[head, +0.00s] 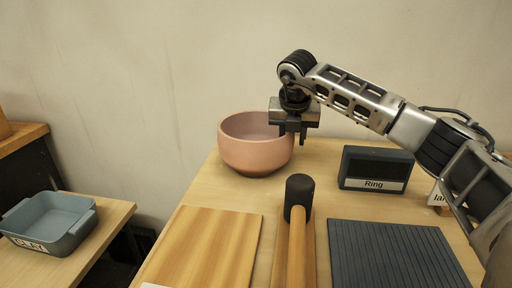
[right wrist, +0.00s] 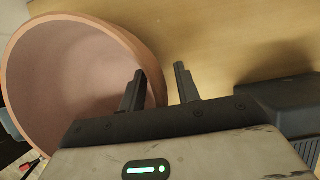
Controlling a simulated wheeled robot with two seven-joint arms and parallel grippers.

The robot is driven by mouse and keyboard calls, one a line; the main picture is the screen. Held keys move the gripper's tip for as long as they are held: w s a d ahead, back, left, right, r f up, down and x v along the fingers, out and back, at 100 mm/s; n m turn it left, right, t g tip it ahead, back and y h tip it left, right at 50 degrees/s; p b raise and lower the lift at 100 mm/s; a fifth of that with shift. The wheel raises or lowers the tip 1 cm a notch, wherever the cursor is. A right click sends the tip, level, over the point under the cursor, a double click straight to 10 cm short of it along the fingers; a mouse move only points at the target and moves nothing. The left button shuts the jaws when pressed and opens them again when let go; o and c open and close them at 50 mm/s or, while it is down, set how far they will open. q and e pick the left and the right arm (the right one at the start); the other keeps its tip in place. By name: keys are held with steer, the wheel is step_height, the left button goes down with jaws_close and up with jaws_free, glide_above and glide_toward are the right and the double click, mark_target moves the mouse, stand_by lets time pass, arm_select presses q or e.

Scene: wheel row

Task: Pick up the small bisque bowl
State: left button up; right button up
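The bisque bowl (head: 255,156) is pinkish and stands upright at the back left of the table, looking empty in the right wrist view (right wrist: 75,85). My right gripper (head: 292,137) is at the bowl's right rim, pointing down. In the right wrist view the gripper (right wrist: 159,69) is open. One finger is over the inside of the bowl and the other is outside over the table, with the rim between them. I cannot tell whether either finger touches the bowl. My left gripper is not in view.
A dark box labelled "Ring" (head: 376,170) stands right of the bowl. A black-headed mallet (head: 299,198), a wooden board (head: 207,246) and a dark ribbed mat (head: 395,255) lie in front. A blue-grey tray (head: 48,222) sits on a separate lower surface at left.

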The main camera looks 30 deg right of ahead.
steer(key=shift+f, duration=0.15)
jaws_close()
stand_by(1.4)
stand_by(0.3)
